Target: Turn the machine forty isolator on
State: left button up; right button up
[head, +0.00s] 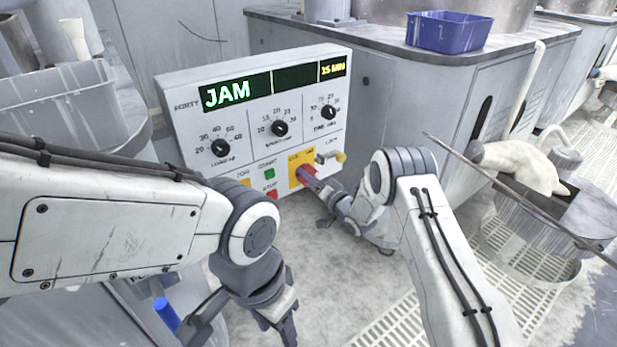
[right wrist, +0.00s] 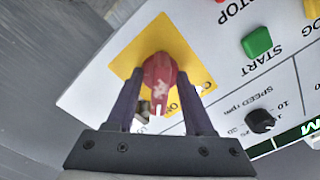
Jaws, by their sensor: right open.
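The isolator is a red rotary knob (head: 305,173) on a yellow plate (head: 294,159) at the panel's lower right. My right gripper (head: 312,184) is at this knob. In the right wrist view, the red knob (right wrist: 158,82) sits between the open fingers (right wrist: 160,88), one on each side; I cannot tell if they touch it. The plate's lettering is partly hidden. My left gripper (head: 242,325) is open and empty, low in front and away from the panel.
A green START button (head: 269,174) and a red STOP button (head: 271,192) are just left of the isolator. A small brass-coloured fitting (head: 331,157) is close on its right. Three black dials are above. A blue bin (head: 447,32) stands on the bench behind.

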jog(key=p+v, duration=0.2)
jog(key=v, duration=0.8)
jog(key=shift+s, duration=0.2)
jog(key=shift+d, duration=0.1)
